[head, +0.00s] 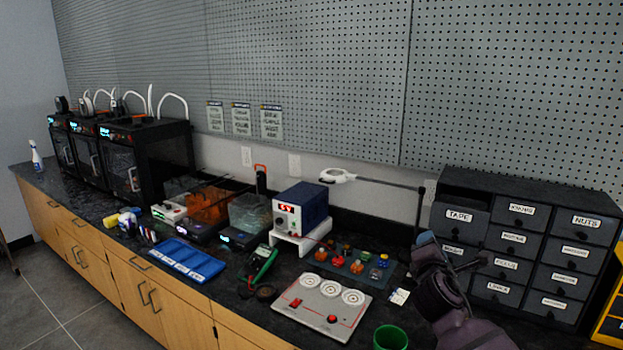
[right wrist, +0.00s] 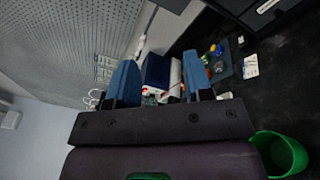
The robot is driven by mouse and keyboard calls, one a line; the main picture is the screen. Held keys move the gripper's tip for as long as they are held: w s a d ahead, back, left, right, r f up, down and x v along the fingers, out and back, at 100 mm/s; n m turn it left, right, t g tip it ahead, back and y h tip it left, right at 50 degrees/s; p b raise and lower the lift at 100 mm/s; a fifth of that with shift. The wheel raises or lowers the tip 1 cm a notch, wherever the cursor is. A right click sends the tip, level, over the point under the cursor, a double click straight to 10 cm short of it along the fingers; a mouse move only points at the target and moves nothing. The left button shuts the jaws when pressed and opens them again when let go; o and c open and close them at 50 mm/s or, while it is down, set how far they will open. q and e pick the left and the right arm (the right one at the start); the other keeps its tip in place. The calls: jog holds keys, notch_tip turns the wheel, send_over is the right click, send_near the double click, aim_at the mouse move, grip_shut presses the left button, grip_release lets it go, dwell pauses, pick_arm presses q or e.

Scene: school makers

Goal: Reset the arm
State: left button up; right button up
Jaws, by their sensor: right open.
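My right arm comes in at the lower right of the head view, with its gripper (head: 445,256) above the bench in front of the drawer cabinet. In the right wrist view the two blue fingers of this gripper (right wrist: 160,82) stand apart with nothing held between them. The blue power supply (right wrist: 157,70) shows beyond the gap, at a distance. My left arm and gripper are not in view.
The black bench (head: 255,300) carries a green cup (head: 390,338), a white button panel (head: 321,306), a blue tray (head: 187,261), the power supply (head: 301,207) and 3D printers (head: 145,160). The dark drawer cabinet (head: 525,250) stands close to my right gripper.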

jog(key=s+a+f+m+g+y, duration=0.1)
jog(key=s+a+f+m+y, duration=0.15)
jog(key=s+f+m, duration=0.4)
jog(key=s+a+f+m+y, duration=0.1)
jog(key=s+f+m+y, duration=0.3)
jog(key=s+f+m, duration=0.3)
jog(key=s+d+f+m+g, duration=0.2)
jog(key=s+f, duration=0.6)
jog(key=s, duration=0.4)
jog(key=s+d+f+m+g+h, duration=0.1)
jog(key=s+f+m, duration=0.4)
jog(key=s, duration=0.6)
notch_tip(320, 180, down, 3)
jog(key=shift+s+d+r+g, duration=0.15)
jog(key=shift+s+d+g, duration=0.25)
jog(key=shift+g, duration=0.3)
